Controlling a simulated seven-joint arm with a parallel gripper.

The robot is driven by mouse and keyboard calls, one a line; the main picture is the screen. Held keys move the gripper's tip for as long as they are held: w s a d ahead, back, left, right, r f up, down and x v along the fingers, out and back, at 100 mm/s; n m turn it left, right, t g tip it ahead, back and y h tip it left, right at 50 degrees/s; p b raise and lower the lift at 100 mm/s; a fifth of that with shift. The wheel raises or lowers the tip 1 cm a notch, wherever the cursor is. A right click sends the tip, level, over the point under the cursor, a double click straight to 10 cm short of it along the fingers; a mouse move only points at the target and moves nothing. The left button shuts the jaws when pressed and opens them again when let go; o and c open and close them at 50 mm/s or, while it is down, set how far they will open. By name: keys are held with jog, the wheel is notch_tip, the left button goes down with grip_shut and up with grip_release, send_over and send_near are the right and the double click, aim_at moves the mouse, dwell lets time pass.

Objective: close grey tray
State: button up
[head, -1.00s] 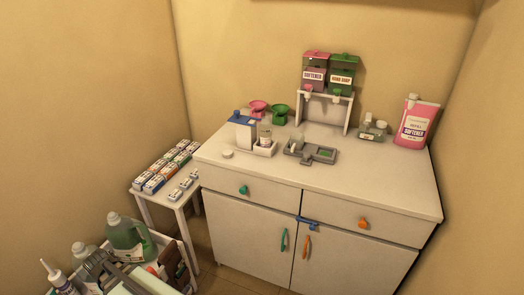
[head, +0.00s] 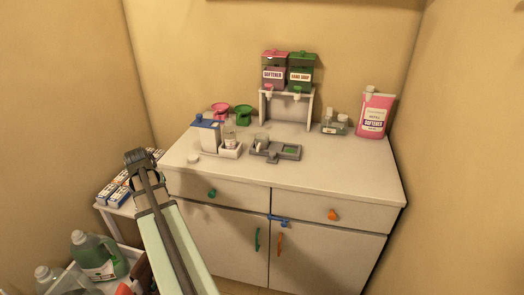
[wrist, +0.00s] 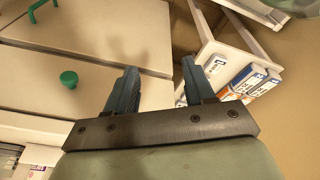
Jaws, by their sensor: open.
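The grey tray (head: 263,157) lies on the white counter top near its middle, with a clear cup standing at its left part and a small green patch in its right section. Whether a lid or sliding part of it is open is too small to tell. My gripper (head: 137,156) is raised left of the cabinet, well apart from the tray. In the wrist view my gripper (wrist: 160,78) is open, with nothing between its fingers. The tray is not in the wrist view.
A blue-topped white box (head: 206,135) and a bottle (head: 229,132) stand left of the tray. A dispenser stand (head: 310,108) is behind it. A pink softener pouch (head: 374,113) stands at right. The counter's front right is clear. A side table (head: 126,208) holds small boxes.

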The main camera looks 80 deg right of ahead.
aim_at(273, 152)
jog(key=s+d+r+m, duration=0.1)
jog(key=s+d+r, duration=0.2)
jog(key=s+d, duration=0.2)
jog(key=s+d+r+m, duration=0.2)
jog(key=s+d+r, duration=0.2)
jog(key=s+d, duration=0.1)
jog(key=s+d+r+m+g+h, duration=0.1)
jog(key=s+d+r+m, duration=0.1)
jog(key=s+d+r, duration=0.2)
jog(key=shift+s+d, duration=0.4)
jog(key=shift+s, duration=0.45)
jog(key=s+d+r+m+g, duration=0.1)
jog(key=s+d+r+m, duration=0.3)
jog(key=s, duration=0.5)
jog(key=s+d+r+m, duration=0.1)
jog(key=s+d+r, duration=0.2)
jog(key=s+r, duration=0.45)
jog(key=x, duration=0.5)
jog(key=s+x, duration=0.1)
jog(key=x, duration=0.4)
jog(key=s+x, duration=0.1)
jog(key=x, duration=0.4)
jog(key=shift+r, duration=0.1)
grip_shut()
